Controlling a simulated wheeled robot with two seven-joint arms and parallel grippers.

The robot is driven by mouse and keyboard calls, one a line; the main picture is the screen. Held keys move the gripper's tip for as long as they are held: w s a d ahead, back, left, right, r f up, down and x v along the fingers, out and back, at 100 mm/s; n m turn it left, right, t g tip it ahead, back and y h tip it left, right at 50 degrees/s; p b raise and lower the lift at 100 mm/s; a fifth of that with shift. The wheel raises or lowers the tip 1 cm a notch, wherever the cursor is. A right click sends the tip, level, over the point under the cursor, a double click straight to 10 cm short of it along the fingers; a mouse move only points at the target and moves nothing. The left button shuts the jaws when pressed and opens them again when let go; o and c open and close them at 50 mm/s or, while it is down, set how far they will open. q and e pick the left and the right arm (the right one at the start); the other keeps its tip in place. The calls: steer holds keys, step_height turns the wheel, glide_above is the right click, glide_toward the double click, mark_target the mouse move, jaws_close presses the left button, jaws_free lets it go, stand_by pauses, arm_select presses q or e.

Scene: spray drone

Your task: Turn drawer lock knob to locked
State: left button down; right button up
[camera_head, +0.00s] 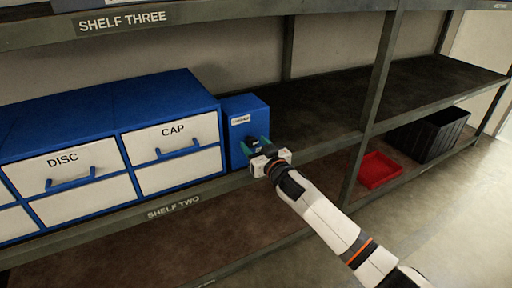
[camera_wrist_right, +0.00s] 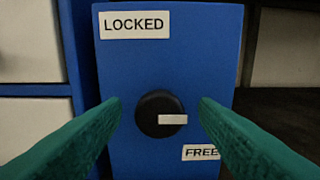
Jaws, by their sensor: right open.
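The lock knob (camera_wrist_right: 160,114) is a round black dial with a white pointer bar, on the front of a blue box (camera_head: 244,106). In the right wrist view, the pointer lies roughly level and points right. A LOCKED label (camera_wrist_right: 135,25) is at the upper left of the box face, and a FREE label (camera_wrist_right: 201,152) is at the lower right. My right gripper (camera_head: 257,145) is open in front of the box. In the wrist view its green fingers stand on either side of the knob, with a visible gap on both sides. My left gripper is not in view.
A blue cabinet (camera_head: 105,95) with white drawers marked DISC (camera_head: 72,166) and CAP (camera_head: 178,142) stands left of the box on shelf two. A red tray (camera_head: 377,170) and a black crate (camera_head: 430,135) are on the lower shelf. A shelf post (camera_head: 370,110) rises right of my gripper.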

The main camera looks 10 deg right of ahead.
steer(key=c, duration=1)
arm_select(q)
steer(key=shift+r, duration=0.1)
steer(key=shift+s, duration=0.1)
arm_select(e)
steer(key=n+p, duration=0.2)
steer(key=n, duration=0.1)
steer(key=shift+r+n, duration=0.1)
steer(key=shift+n, duration=0.3)
steer(key=n+p, duration=0.2)
steer(key=n, duration=0.4)
steer(key=shift+a, duration=0.15)
steer(key=n+p, duration=0.1)
steer(key=n, duration=0.3)
steer(key=shift+f, duration=0.2)
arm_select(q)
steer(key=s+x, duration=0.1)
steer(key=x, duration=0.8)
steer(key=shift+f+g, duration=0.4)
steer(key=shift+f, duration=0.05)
arm_select(e)
steer(key=shift+f+n, duration=0.1)
steer(key=shift+n, duration=1.9)
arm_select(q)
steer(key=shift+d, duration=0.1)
arm_select(e)
steer(key=shift+s, duration=0.1)
